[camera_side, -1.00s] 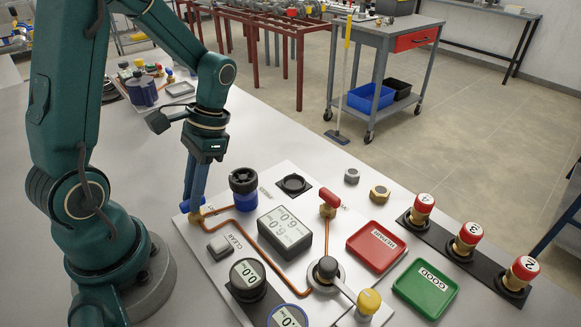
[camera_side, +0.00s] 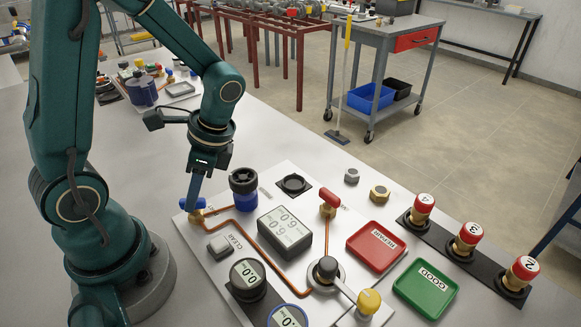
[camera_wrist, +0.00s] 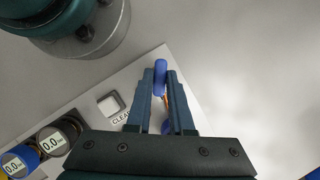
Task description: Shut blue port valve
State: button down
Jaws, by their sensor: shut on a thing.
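The blue port valve's handle (camera_side: 200,204) is at the left corner of the light panel, at the end of an orange pipe. My gripper (camera_side: 193,207) reaches down onto it from above. In the wrist view, the blue handle (camera_wrist: 160,78) lies between the two fingertips of my gripper (camera_wrist: 160,84), with a finger on each side. The gripper is shut on the handle. The valve body under the handle is mostly hidden by the fingers.
A black-capped blue cylinder (camera_side: 243,188) stands close to the right of my gripper. The grey CLEAR button (camera_side: 220,245) is in front of it.

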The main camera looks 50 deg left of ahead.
aim_at(204, 226)
jog(key=m+t, duration=0.1)
jog(key=m, duration=0.2)
jog(key=m+y, duration=0.1)
jog(key=m, duration=0.1)
jog(key=shift+s+d+m+t+y, duration=0.1)
jog(key=shift+m+t+y, duration=0.2)
jog(key=shift+m+t, duration=0.1)
jog(key=m+t, duration=0.2)
jog(key=m, duration=0.2)
jog(key=shift+s+m, duration=0.15)
jog(key=shift+m, duration=0.55)
jog(key=c, duration=0.8)
grip_release()
jog(key=shift+r, duration=0.15)
jog(key=shift+v, duration=2.45)
jog(key=shift+d, duration=0.1)
